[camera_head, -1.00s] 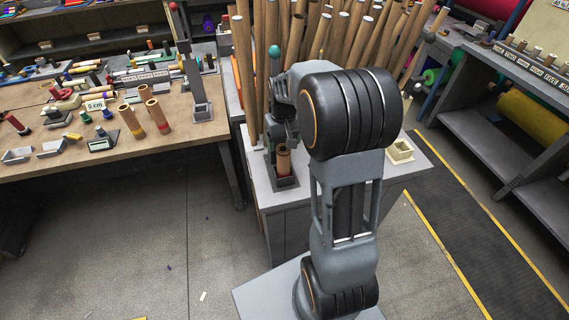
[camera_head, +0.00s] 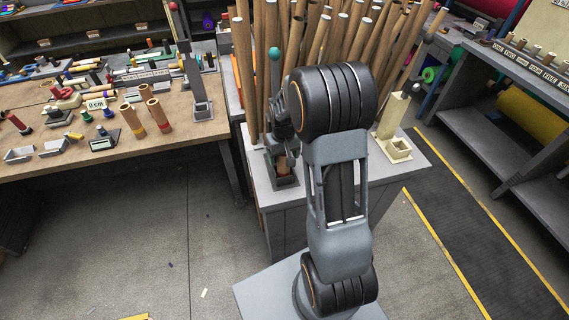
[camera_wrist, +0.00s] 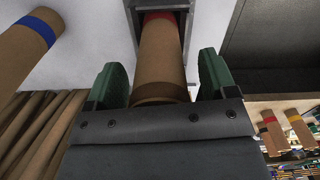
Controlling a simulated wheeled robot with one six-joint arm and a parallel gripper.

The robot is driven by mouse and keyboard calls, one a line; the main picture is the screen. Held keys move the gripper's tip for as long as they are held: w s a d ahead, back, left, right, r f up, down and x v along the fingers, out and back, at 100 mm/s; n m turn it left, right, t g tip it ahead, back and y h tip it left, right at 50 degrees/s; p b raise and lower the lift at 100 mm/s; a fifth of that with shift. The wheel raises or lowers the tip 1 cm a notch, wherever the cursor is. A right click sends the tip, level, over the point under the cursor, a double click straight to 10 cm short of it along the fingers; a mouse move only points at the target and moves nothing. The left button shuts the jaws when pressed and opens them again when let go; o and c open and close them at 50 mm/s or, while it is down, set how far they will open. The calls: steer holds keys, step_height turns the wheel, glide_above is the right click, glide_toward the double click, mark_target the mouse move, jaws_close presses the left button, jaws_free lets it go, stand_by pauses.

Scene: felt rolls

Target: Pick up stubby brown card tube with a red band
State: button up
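The brown card tube stands upright in a grey square holder (camera_head: 285,183) on the grey cabinet top. In the head view only a small part of the tube (camera_head: 283,170) shows below my gripper (camera_head: 284,147). In the wrist view the tube (camera_wrist: 162,52) lies between the two green fingers of my gripper (camera_wrist: 162,80), and its red band (camera_wrist: 160,16) shows at the holder's mouth. The fingers are apart, with a gap on each side of the tube.
Tall brown tubes (camera_head: 340,35) crowd behind the holder. A post with a teal ball (camera_head: 274,53) stands close beside my gripper. A cream holder (camera_head: 398,149) sits to the right. A blue-banded tube (camera_wrist: 28,45) shows in the wrist view.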

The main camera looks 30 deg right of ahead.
steer(key=c, duration=1.2)
steer(key=shift+c, duration=0.2)
